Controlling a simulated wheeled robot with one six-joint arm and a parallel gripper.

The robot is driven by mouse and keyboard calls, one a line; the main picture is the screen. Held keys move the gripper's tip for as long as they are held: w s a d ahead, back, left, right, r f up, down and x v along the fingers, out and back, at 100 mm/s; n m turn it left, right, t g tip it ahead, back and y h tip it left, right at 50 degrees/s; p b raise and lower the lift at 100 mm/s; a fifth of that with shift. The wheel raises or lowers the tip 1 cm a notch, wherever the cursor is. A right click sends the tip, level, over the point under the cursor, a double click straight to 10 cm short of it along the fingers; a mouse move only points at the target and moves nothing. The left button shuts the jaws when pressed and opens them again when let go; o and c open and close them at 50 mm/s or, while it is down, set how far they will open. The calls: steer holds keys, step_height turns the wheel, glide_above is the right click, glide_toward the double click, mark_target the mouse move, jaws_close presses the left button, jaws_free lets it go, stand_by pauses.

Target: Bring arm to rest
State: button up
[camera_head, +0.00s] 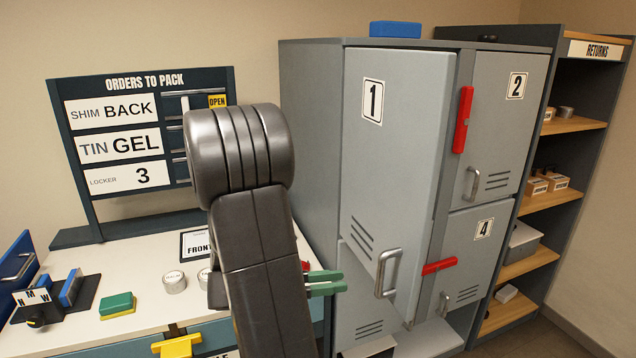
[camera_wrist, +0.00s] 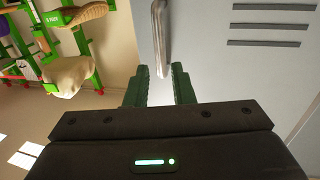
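My gripper (camera_head: 326,283) is at the end of my raised arm, in front of the grey lockers and left of locker door 1's handle (camera_head: 388,273). In the wrist view my gripper (camera_wrist: 160,85) has its two green fingers apart, with nothing between them. A metal handle (camera_wrist: 161,35) shows just beyond the fingertips, on a grey panel with slots; I cannot tell whether it touches them. Locker door 1 (camera_head: 395,170) stands out from the cabinet and looks ajar. My arm hides part of the worktop and board.
The worktop (camera_head: 130,265) holds a green-topped block (camera_head: 117,305), a round tin (camera_head: 174,282) and a black dial unit (camera_head: 38,308). An orders board (camera_head: 150,85) stands behind. Red latches (camera_head: 463,120) are on the lockers. A returns shelf (camera_head: 540,205) stands right.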

mark_target(379, 290)
steer(key=d, duration=0.3)
steer(key=w+d+p, duration=0.1)
steer(key=d, duration=0.6)
steer(key=shift+w+d, duration=0.15)
steer(key=shift+w, duration=0.1)
